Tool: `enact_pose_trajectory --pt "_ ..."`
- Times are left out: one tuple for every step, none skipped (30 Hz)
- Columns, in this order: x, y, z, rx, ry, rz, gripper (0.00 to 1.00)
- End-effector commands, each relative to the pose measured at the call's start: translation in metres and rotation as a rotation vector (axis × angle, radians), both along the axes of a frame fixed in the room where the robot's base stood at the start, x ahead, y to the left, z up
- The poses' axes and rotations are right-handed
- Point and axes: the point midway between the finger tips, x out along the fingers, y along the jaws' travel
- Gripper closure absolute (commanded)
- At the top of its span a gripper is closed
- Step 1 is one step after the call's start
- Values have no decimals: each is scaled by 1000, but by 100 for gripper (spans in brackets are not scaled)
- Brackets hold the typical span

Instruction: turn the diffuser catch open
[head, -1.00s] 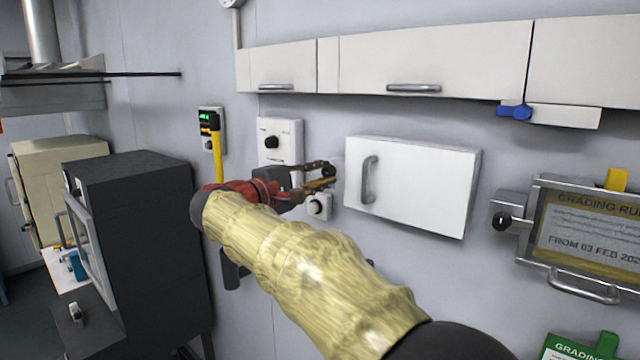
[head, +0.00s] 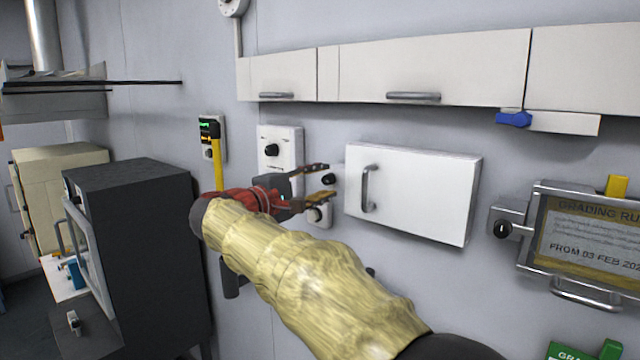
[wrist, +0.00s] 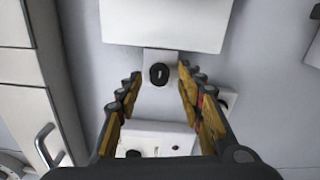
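A round black knob (head: 329,179) on a small pale plate sits on the wall at the left side of the white box (head: 420,190). It looks like the catch, but no label on it is readable. In the wrist view the knob (wrist: 159,74) shows a short pale mark on its face. My gripper (head: 327,181) is in front of the plate, with its fingers spread apart and empty. In the wrist view my gripper (wrist: 160,79) has one finger on each side of the knob, with visible gaps.
A white panel with a black dial (head: 271,150) is left of my gripper, and a smaller dial plate (head: 319,216) is just below. White cupboards (head: 430,65) hang above, with a blue lever (head: 514,118) beneath. A framed sign (head: 585,235) is at the right.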

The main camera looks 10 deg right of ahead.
Motion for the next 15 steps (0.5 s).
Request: enact_pose_trajectory --pt "0 0 0 0 0 0 62" --pt "0 0 0 0 0 0 62" --pt "0 0 0 0 0 0 62" --pt "0 0 0 0 0 0 62" --pt "0 0 0 0 0 0 62" --pt "-1 1 0 0 0 0 62" --pt "-1 2 0 -1 0 1 62" --pt "-3 4 0 -1 0 1 62" --pt "-5 7 0 -1 0 2 62" --pt "-7 10 0 -1 0 2 62" --pt "-9 14 0 0 0 3 62" --pt "-13 19 0 0 0 3 62" --pt "-16 24 1 0 0 4 62" --pt "-20 29 1 0 0 4 62" --pt "-24 35 1 0 0 4 62"
